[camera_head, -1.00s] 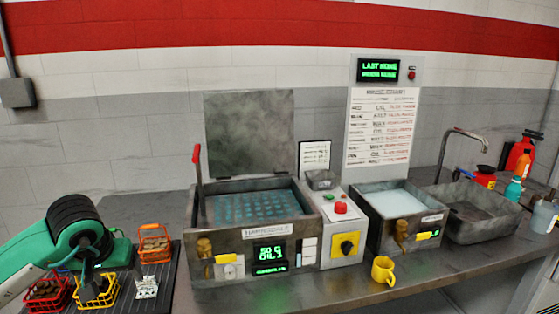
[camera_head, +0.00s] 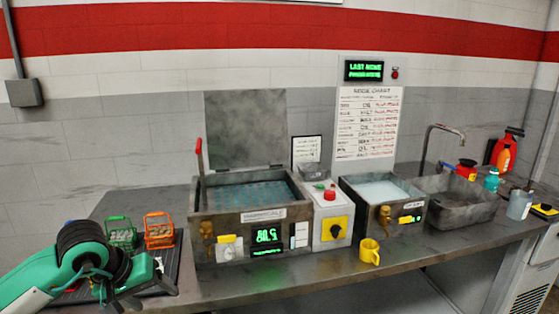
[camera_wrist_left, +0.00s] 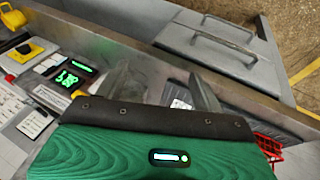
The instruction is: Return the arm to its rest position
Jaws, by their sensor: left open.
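My left arm (camera_head: 70,265), green and white with black ribbed joints, comes in at the lower left in the head view. My left gripper (camera_head: 140,297) is low over the black mat (camera_head: 180,262), near the counter's front edge, its fingers small and hard to make out. In the left wrist view the gripper (camera_wrist_left: 160,88) shows two grey fingers spread apart with nothing between them. My right arm is not in view.
A green basket (camera_head: 120,235) and an orange basket (camera_head: 158,232) stand behind my arm. Right of them are the open-lidded tank (camera_head: 250,215), a control box (camera_head: 332,220), a second tank (camera_head: 382,210), a yellow mug (camera_head: 369,251) and a sink (camera_head: 455,205). A red basket (camera_wrist_left: 270,147) shows in the wrist view.

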